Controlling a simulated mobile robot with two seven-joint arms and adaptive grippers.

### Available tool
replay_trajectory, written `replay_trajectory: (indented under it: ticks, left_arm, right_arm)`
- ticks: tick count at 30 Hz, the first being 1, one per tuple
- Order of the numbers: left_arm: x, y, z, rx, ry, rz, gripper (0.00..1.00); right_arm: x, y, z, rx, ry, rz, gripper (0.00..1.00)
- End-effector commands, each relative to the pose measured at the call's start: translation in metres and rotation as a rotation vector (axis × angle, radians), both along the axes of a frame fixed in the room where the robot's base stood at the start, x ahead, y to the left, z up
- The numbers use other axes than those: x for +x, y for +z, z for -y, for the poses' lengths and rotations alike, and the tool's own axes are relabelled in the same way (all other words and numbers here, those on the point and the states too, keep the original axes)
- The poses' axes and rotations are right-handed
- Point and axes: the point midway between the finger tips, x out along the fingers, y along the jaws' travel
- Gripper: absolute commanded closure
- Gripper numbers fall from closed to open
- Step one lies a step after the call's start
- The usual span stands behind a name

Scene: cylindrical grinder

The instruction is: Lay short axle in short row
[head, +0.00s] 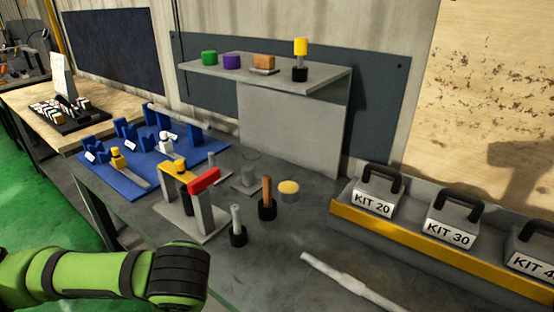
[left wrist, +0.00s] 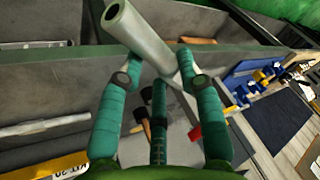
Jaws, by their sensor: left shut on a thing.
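My left gripper (left wrist: 155,66) is shut on a grey axle (left wrist: 140,38). The axle slants between its teal fingers, with the thick round end towards the camera; part of it is hidden by the fingers. Gripper and held axle are outside the head view. The blue rack (head: 148,176) has rows of blue V-blocks (head: 125,130) with small white labels, too small to read. A long grey axle (head: 190,119) lies at its back row. Another stepped grey axle (head: 350,283) lies on the bench, also seen in the left wrist view (left wrist: 45,125). My right gripper is not in view.
A gauge stand with a red bar (head: 204,181) and several upright pins (head: 267,190) stand right of the rack. The yellow-fronted tray (head: 440,254) holds KIT blocks at the right. A grey shelf (head: 270,77) overhangs the back. Bare bench shows around the loose axle.

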Motion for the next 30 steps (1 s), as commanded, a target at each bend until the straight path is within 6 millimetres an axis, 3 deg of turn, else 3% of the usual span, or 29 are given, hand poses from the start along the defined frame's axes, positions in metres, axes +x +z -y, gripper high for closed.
replay_trajectory:
  ticks: [19,23,30]
  left_arm:
    - [0.003,0.007,-0.001,-0.001,-0.106,0.003,1.0]
    - [0.001,0.019,0.015,-0.001,-0.19,0.008,1.0]
    - [-0.007,0.054,0.064,0.0,-0.464,0.01,1.0]
  right_arm:
    - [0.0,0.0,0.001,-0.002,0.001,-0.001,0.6]
    - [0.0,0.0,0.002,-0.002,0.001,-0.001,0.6]
    - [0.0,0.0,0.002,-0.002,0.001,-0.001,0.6]
